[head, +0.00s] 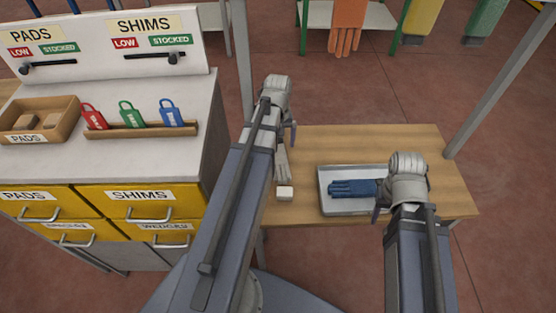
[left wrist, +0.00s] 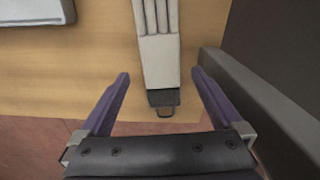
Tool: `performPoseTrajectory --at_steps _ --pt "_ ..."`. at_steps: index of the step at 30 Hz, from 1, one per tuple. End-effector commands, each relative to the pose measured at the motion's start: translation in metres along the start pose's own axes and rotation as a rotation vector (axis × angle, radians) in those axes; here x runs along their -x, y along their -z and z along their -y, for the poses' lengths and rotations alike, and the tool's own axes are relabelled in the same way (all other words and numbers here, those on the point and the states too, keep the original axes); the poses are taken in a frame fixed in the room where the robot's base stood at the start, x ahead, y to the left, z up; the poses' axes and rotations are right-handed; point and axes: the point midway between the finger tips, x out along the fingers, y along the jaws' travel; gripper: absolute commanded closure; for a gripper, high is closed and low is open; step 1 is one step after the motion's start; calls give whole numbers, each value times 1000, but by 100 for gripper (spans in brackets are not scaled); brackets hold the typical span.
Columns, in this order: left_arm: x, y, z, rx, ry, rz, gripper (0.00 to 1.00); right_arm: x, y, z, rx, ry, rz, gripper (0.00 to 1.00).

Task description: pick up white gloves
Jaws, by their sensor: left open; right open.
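The white gloves (head: 282,162) lie on the wooden table, fingers toward the near edge, partly hidden by my left arm. In the left wrist view, the white gloves (left wrist: 158,58) have a dark cuff end with a small loop. My left gripper (head: 286,128) is open above that cuff end. In the left wrist view, the jaws of my left gripper (left wrist: 160,76) stand apart on either side of it, with nothing held. My right gripper (head: 380,203) is open at the right part of the grey tray; its far finger is hidden.
Blue gloves (head: 350,188) lie in the grey tray (head: 322,204) on the table (head: 340,138). A cabinet (head: 190,100) with yellow drawers stands left. Orange gloves (head: 346,22) hang at the back.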

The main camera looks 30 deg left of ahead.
Motion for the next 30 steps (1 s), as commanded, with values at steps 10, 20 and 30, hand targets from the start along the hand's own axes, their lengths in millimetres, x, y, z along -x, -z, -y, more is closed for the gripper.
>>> performPoseTrajectory --at_steps 10,20,30 --pt "-28 -6 1 -1 0 0 0 -28 2 3 0 0 0 50" --pt "-52 -7 1 0 0 0 0 -52 3 5 1 0 0 50" --pt "-51 -7 1 0 0 0 18 -50 3 5 1 0 0 50"
